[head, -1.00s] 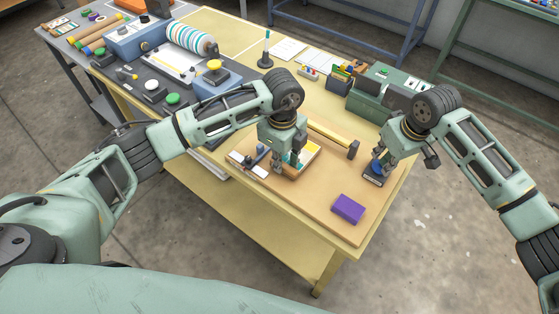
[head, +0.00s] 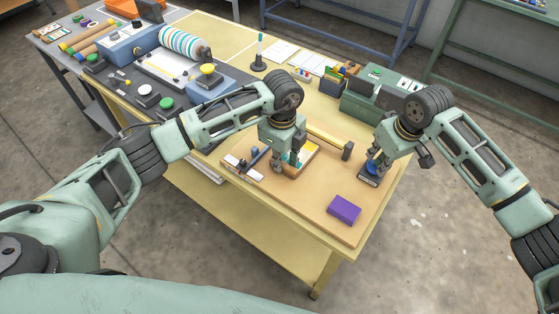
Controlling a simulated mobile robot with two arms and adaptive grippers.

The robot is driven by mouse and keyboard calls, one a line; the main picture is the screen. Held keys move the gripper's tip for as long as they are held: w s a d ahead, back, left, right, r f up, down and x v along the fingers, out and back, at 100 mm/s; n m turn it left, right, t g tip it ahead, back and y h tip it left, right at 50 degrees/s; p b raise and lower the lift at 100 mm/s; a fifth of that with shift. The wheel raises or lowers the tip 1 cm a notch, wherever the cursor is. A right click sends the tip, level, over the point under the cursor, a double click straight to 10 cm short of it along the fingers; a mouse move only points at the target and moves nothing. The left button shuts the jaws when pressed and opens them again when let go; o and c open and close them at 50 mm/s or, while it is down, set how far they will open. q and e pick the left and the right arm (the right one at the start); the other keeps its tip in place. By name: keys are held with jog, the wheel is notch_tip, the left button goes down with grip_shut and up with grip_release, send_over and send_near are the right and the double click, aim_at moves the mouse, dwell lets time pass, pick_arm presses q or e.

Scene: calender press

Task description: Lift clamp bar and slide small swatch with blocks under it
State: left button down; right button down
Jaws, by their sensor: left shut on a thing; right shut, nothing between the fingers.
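A light brown board (head: 310,209) lies on the yellow table. The yellow bar with dark ends (head: 327,138), likely the clamp bar, lies across its back part. My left gripper (head: 277,167) is low over the board, shut, at the near left edge of a small teal, yellow and white swatch piece (head: 303,155). The thing between its fingers is too small and hidden to make out. My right gripper (head: 375,165) is shut and empty, beside or over a blue knob on a dark base (head: 369,179) at the board's right edge. The knob is partly hidden.
A purple block (head: 344,209) lies on the board's near right. A small dark bar (head: 255,158) and white pieces (head: 230,160) lie left of my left gripper. A green box (head: 372,97) and a roller press (head: 180,55) stand behind.

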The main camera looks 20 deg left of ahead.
aim_at(288, 160)
pick_arm(q)
jog(key=shift+w, duration=0.1)
pick_arm(e)
jog(key=shift+s+d+f, duration=0.1)
jog(key=shift+f, duration=0.15)
pick_arm(q)
jog(key=shift+w+d+f, duration=0.1)
jog(key=shift+w+d, duration=0.15)
jog(key=shift+w, duration=0.4)
jog(key=shift+w+d+f, duration=0.1)
jog(key=shift+w+d, duration=0.15)
jog(key=shift+w, duration=0.4)
jog(key=c, duration=1.6)
grip_release()
jog(key=shift+o, duration=0.2)
jog(key=shift+r, duration=0.1)
jog(key=shift+s+a+r, duration=0.15)
jog(key=shift+s+r, duration=0.3)
jog(key=shift+r, duration=0.55)
jog(key=shift+s+a+r, duration=0.2)
jog(key=shift+s+r, duration=0.3)
jog(key=shift+r, duration=0.45)
jog(key=shift+s+a+r, duration=0.15)
jog(key=shift+s+r, duration=0.3)
jog(key=shift+r, duration=0.55)
pick_arm(e)
jog(key=shift+r, duration=0.1)
